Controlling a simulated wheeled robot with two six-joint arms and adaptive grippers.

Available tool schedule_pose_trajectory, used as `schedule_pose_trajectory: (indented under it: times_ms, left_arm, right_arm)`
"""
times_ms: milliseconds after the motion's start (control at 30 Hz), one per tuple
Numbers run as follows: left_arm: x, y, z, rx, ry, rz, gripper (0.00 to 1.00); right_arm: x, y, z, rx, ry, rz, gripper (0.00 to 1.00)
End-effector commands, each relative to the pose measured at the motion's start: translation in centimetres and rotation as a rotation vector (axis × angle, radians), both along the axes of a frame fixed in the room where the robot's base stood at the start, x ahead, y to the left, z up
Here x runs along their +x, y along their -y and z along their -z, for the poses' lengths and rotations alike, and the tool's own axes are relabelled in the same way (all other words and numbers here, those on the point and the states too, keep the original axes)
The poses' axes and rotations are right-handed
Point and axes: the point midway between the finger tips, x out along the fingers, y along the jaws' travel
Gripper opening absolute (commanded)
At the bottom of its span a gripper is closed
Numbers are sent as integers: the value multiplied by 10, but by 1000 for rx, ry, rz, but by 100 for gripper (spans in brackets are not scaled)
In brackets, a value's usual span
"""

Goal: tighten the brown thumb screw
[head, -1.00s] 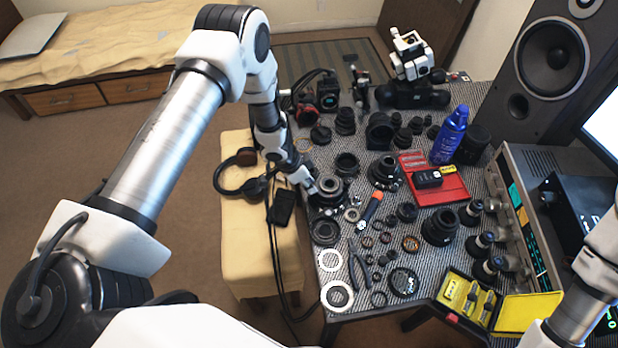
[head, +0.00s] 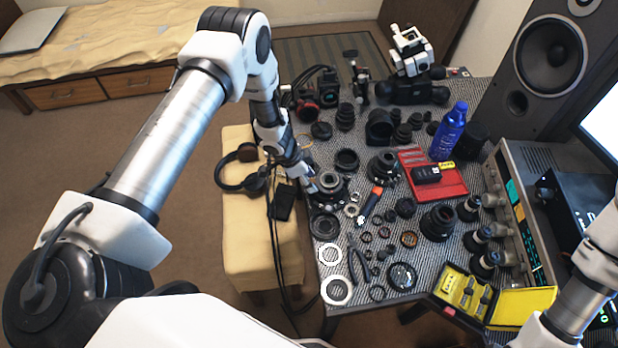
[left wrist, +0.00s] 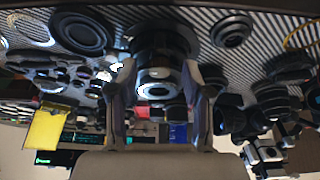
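My left gripper (head: 311,184) is at the left part of the table, close beside a dark lens body with a pale ring (head: 328,181). In the left wrist view the two fingers of my left gripper (left wrist: 158,72) stand apart, with the lens body (left wrist: 158,72) showing between and beyond them. I cannot tell whether the fingers touch it. I cannot make out a brown thumb screw in either view; it may be too small or hidden by the gripper. My right forearm (head: 590,280) shows at the lower right, with its gripper outside the picture.
Lens parts crowd the striped table. A red case (head: 455,188), a blue can (head: 450,132) and a yellow case (head: 525,309) stand farther right.

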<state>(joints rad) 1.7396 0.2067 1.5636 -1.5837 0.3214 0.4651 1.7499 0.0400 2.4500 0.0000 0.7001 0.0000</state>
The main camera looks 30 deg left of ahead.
Motion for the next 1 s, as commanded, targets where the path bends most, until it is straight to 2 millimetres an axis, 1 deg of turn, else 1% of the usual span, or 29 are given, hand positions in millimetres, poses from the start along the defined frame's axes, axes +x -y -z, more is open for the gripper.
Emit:
schedule_pose_trajectory:
  times_ms: [167, 267, 367, 500, 600, 700, 800, 1000]
  left_arm:
    - [0, -1, -2, 0, 0, -1, 49]
    - [-2, -5, -13, 1, 1, -3, 49]
    - [-7, -11, -33, -2, 2, -4, 49]
    - [-15, -23, -68, -2, 3, -3, 49]
    - [-21, -30, -89, -2, 3, -2, 49]
    - [-25, -35, -103, -2, 1, 0, 49]
    - [-26, -37, -110, 0, 1, -1, 49]
    - [-27, -37, -111, 0, 0, 0, 49]
  right_arm:
    - [0, 0, 0, 0, 0, 0, 40]
    - [0, 0, 0, 0, 0, 0, 40]
    - [0, 0, 0, 0, 0, 0, 40]
    - [0, 0, 0, 0, 0, 0, 40]
    - [0, 0, 0, 0, 0, 0, 40]
    - [0, 0, 0, 0, 0, 0, 40]
    - [0, 0, 0, 0, 0, 0, 40]
    - [0, 0, 0, 0, 0, 0, 40]
